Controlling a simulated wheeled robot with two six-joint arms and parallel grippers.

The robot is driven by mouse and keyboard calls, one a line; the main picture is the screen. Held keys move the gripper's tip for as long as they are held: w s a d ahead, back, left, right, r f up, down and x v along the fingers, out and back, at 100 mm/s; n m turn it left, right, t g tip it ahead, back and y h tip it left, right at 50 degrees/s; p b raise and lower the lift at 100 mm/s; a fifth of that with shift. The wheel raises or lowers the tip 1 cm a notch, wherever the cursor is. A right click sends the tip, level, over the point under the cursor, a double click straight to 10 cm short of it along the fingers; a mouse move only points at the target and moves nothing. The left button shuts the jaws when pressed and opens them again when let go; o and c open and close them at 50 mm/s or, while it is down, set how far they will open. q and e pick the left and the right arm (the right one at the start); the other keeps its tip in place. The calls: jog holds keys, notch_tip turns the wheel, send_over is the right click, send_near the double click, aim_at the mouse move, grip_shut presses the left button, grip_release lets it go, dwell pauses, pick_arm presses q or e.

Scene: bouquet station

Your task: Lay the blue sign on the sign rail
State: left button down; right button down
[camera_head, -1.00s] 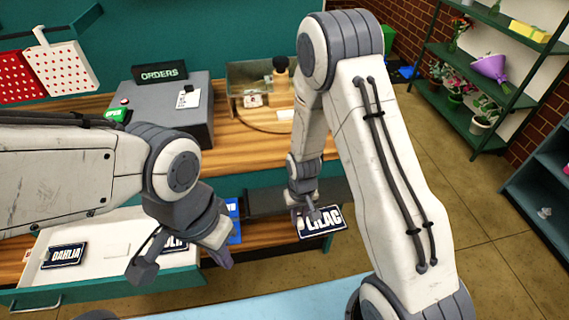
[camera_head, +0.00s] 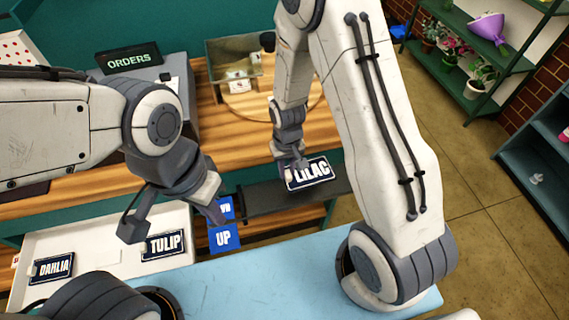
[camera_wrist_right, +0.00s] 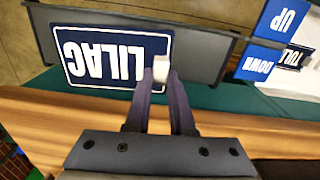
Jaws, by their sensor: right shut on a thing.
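The LILAC sign (camera_head: 309,174) is dark blue with white letters and a white border. My right gripper (camera_head: 291,166) is shut on a small white tab at the sign's edge, as the right wrist view (camera_wrist_right: 160,72) shows. The sign is over the right part of the dark grey sign rail (camera_head: 262,204). In the right wrist view the sign (camera_wrist_right: 105,58) overlaps the rail (camera_wrist_right: 208,62); I cannot tell whether it touches. My left gripper (camera_head: 172,216) is open and empty, above the drawer and left of the rail.
The open white drawer (camera_head: 105,262) holds the TULIP sign (camera_head: 163,245) and DAHLIA sign (camera_head: 52,268). Bright blue UP (camera_head: 224,238) and DOWN (camera_head: 226,208) cards are left of the rail. A wooden counter (camera_head: 235,150) lies behind it.

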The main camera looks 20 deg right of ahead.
jog(key=shift+w+a+f+b, duration=0.1)
jog(key=shift+a+f+b, duration=0.1)
jog(key=shift+f+b, duration=0.2)
jog(key=shift+w+a+f+b, duration=0.15)
jog(key=shift+f+b, duration=0.1)
jog(key=shift+f, duration=0.2)
jog(key=shift+s+f+b, duration=0.15)
jog(key=shift+f+b, duration=2.25)
jog(key=shift+f, duration=0.65)
jog(key=c, duration=0.7)
grip_release()
jog(key=shift+r+p, duration=3)
jog(key=shift+r, duration=0.6)
